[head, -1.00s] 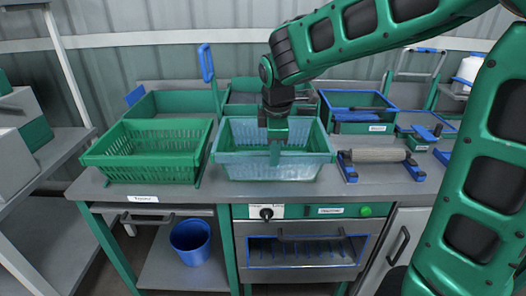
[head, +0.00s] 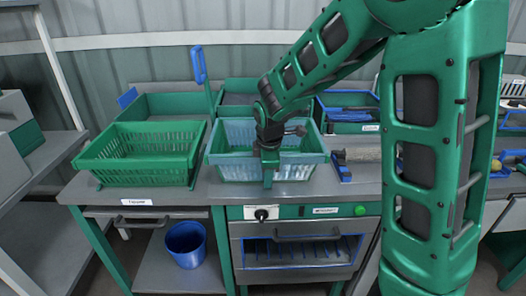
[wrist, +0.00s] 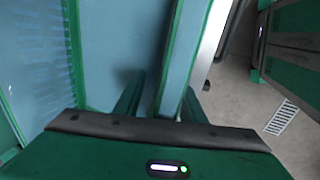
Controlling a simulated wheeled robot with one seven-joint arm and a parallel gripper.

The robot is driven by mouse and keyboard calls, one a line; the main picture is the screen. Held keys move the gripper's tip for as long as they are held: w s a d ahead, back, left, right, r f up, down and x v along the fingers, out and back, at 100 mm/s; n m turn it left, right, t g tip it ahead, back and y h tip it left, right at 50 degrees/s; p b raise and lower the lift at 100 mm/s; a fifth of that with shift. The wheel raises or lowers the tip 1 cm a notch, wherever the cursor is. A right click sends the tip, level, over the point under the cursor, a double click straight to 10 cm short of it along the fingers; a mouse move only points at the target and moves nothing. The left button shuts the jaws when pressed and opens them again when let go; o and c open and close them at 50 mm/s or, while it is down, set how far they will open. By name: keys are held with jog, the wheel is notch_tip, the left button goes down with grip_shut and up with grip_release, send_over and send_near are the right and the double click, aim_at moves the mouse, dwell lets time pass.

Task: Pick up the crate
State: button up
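A light blue slatted crate (head: 225,168) with a green inside stands on the grey bench in the head view. A green slatted crate (head: 150,173) stands left of it. My gripper (head: 268,180) is at the front wall of the light blue crate, pointing down. A gap shows between the left finger and the rim. The lower fingertips are hard to make out.
Green trays (head: 165,105) stand behind the crates. A blue-edged bin (head: 350,128) and a roller (head: 362,155) are to the right, partly behind my arm. A blue bucket (head: 186,245) sits on the shelf below. An oven-like unit (head: 295,252) is under the bench.

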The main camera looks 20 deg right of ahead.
grip_shut()
jog(key=shift+w+r, duration=0.1)
dwell(0.3)
